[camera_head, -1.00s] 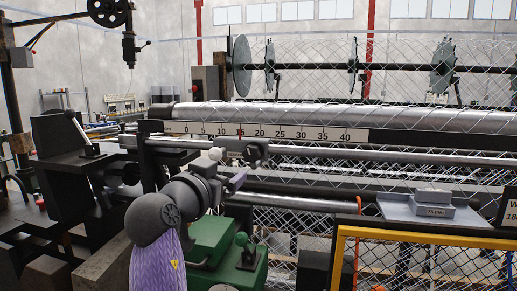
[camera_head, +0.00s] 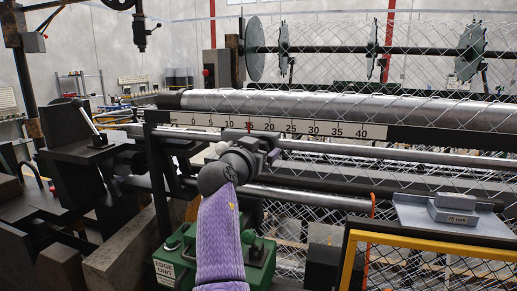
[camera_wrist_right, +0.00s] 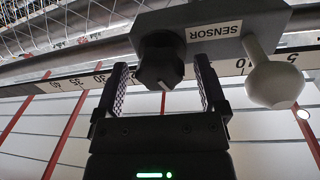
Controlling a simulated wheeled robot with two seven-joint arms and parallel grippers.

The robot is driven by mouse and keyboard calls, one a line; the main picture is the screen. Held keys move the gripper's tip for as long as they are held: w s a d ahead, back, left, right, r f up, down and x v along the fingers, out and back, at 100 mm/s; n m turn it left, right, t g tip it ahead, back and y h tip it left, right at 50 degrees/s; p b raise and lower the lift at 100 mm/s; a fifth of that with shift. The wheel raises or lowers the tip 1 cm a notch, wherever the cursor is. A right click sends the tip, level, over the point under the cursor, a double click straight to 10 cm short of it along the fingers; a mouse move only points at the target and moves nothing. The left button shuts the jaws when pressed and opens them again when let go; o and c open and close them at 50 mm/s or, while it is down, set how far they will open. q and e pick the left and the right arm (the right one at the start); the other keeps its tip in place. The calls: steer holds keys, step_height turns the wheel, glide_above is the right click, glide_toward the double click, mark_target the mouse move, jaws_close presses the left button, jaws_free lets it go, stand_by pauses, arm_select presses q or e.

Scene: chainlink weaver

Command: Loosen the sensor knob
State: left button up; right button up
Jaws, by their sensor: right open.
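The sensor knob (camera_wrist_right: 160,62) is black and lobed. It sits under a dark grey block labelled SENSOR (camera_wrist_right: 215,30) in the right wrist view. My right gripper (camera_wrist_right: 161,68) is open, with one finger on each side of the knob. Small gaps seem to show, and I cannot tell if either finger touches it. In the head view, my right gripper (camera_head: 262,152) is at the rail just below the numbered scale (camera_head: 275,127), and it hides the knob there. My left gripper is not in view.
A pale ball-ended handle (camera_wrist_right: 272,82) hangs beside the sensor block, close to the right finger. In the head view, a green edge unit box (camera_head: 176,262) stands below my arm. A yellow-framed panel (camera_head: 430,241) and grey tray (camera_head: 410,212) are at the right.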

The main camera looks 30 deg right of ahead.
steer(key=shift+c, duration=0.3)
jaws_close()
